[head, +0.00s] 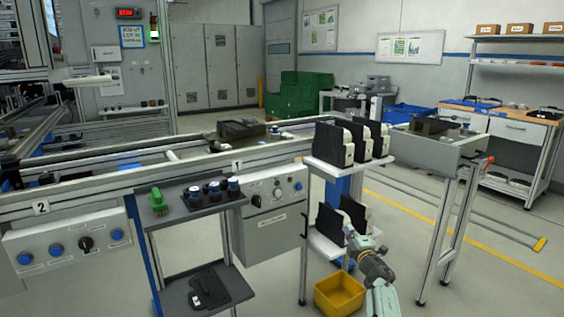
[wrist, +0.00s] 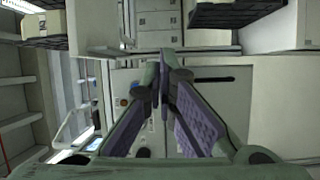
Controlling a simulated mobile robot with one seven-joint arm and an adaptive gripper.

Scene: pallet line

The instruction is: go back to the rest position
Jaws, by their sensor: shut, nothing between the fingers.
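My gripper (head: 352,236) is at the front right of the head view, at the end of my pale green arm, beside the small white two-tier shelf stand (head: 318,243). In the wrist view my gripper (wrist: 161,75) has its two purple-padded fingers meeting at the tips, with nothing between them. In the head view it overlaps the lower shelf, near the black and cream parts there (head: 352,212); I cannot tell whether it touches them.
Several black and cream parts (head: 350,142) stand on the stand's upper shelf. A yellow bin (head: 338,294) sits below. The conveyor line (head: 100,187) runs behind, with a grey side shelf (head: 185,212) holding a green brush (head: 158,201). Open floor (head: 480,285) lies to the right.

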